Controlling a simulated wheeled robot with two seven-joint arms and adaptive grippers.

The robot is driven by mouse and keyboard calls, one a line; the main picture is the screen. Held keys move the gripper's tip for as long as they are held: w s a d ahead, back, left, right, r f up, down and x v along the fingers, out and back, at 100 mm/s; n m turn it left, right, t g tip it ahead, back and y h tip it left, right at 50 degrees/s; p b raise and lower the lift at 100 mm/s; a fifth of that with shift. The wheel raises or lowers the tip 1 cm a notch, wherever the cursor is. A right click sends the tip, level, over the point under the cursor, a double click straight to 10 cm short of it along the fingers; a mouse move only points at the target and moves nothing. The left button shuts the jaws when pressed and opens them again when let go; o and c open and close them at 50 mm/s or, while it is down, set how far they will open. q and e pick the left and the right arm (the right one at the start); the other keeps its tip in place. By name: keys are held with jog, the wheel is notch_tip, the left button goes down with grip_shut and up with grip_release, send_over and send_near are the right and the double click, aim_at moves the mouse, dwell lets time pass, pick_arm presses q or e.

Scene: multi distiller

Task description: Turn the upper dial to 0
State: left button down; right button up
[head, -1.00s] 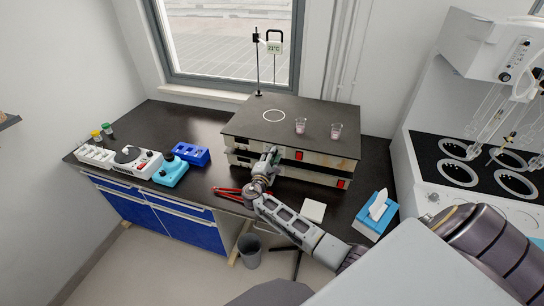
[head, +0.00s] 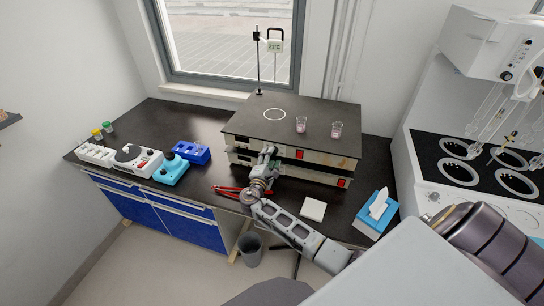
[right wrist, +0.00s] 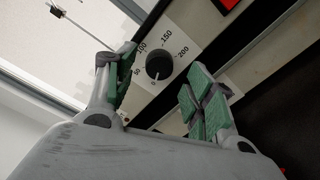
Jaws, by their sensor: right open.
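The upper dial (right wrist: 158,66) is a round black knob on a pale panel. Printed numbers 50, 100, 150 and 200 run around it, and a small mark sits just below it. I cannot tell its exact setting. It belongs to the upper heating unit (head: 330,162) of a stack on the bench. My right gripper (head: 270,154) is at the front left of that unit. In the right wrist view the right gripper (right wrist: 160,92) is open, its green-padded fingers apart on either side of the dial, with visible gaps. My left gripper is not in view.
Two small beakers (head: 301,125) (head: 337,130) stand on the top plate, with a stand (head: 259,65) behind. A red tool (head: 228,191) lies below the gripper. A white pad (head: 313,209) and tissue box (head: 376,214) are to the right.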

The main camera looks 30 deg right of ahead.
jog(key=v, duration=0.9)
jog(key=shift+s+a, duration=0.2)
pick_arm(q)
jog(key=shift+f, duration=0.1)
pick_arm(e)
jog(key=shift+w, duration=0.1)
